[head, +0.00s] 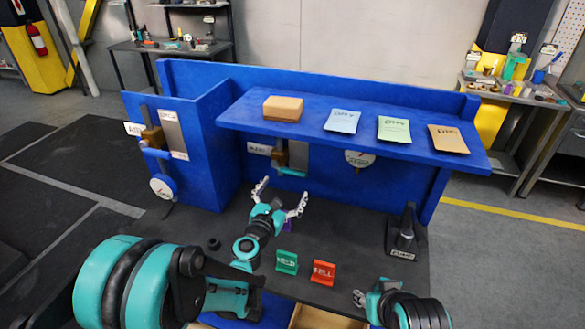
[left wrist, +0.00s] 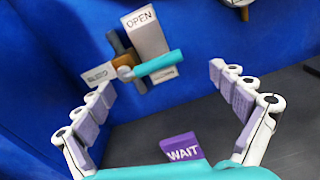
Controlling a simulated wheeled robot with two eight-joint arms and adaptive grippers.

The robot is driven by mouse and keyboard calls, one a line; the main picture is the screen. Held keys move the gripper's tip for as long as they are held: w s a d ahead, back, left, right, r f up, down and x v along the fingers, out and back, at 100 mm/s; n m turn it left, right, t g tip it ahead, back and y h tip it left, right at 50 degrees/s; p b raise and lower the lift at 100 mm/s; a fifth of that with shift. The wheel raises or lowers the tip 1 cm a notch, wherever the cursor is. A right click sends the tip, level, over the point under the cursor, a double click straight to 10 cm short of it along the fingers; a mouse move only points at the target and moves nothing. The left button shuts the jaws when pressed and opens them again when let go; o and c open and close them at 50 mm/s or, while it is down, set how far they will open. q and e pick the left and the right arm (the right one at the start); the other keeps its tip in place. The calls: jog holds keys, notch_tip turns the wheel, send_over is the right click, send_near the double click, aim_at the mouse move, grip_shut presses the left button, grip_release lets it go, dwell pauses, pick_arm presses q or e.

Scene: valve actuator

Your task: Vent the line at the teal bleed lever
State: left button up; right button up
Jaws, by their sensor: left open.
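The teal bleed lever (left wrist: 160,65) sits on a brown valve body (left wrist: 124,68) on the blue panel, sticking out to the right across the lower part of a grey plate marked OPEN (left wrist: 144,34). A white label (left wrist: 98,74) is left of it. In the head view the lever (head: 292,172) shows under the shelf, partly shaded. My left gripper (head: 283,191) is open and empty, in front of and below the lever. In the left wrist view its fingers (left wrist: 162,84) spread on either side of the lever, apart from it. My right gripper (head: 362,297) is low at the front; its jaws are unclear.
The blue shelf (head: 240,117) overhangs the lever and carries a tan block and several packets. A purple WAIT sign (left wrist: 183,147), a green sign (head: 287,262) and a red sign (head: 323,272) stand on the dark bench. A second valve (head: 152,138) is on the left panel.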

aim_at(292, 174)
pick_arm(q)
jog(key=shift+w+f+n, duration=0.85)
jog(key=shift+w+n, duration=0.05)
jog(key=shift+n, duration=0.2)
jog(key=b+x, duration=0.1)
jog(key=x, duration=0.6)
jog(key=shift+w+r+b, duration=0.1)
jog(key=shift+w+b, duration=0.2)
jog(key=c, duration=1.7)
jog(key=shift+a+r, duration=0.1)
